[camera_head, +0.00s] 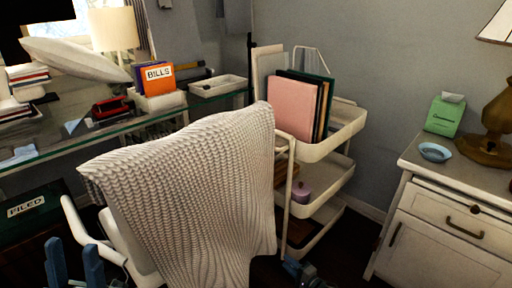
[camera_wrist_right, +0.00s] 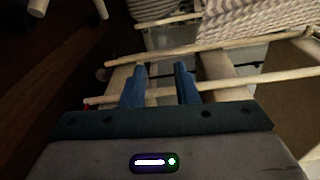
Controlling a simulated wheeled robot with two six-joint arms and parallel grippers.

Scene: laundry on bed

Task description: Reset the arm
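My left gripper (camera_head: 74,246) is at the bottom left of the head view, in front of the draped chair. Its two blue fingers stand upright and apart, with nothing between them. My right gripper (camera_head: 301,271) shows low in the head view, at the foot of the cart, partly cut off by the bottom edge. In the right wrist view its two blue fingers (camera_wrist_right: 161,72) are apart and hold nothing. Pale rails (camera_wrist_right: 220,93) lie beyond and below the fingertips there; I cannot tell whether they touch.
A knitted white blanket (camera_head: 190,190) drapes over a white chair (camera_head: 92,237). Behind it stands a white cart (camera_head: 345,128) with folders. A white cabinet (camera_head: 450,225) is at right, a glass desk (camera_head: 60,146) at left. Dark floor shows between cart and cabinet.

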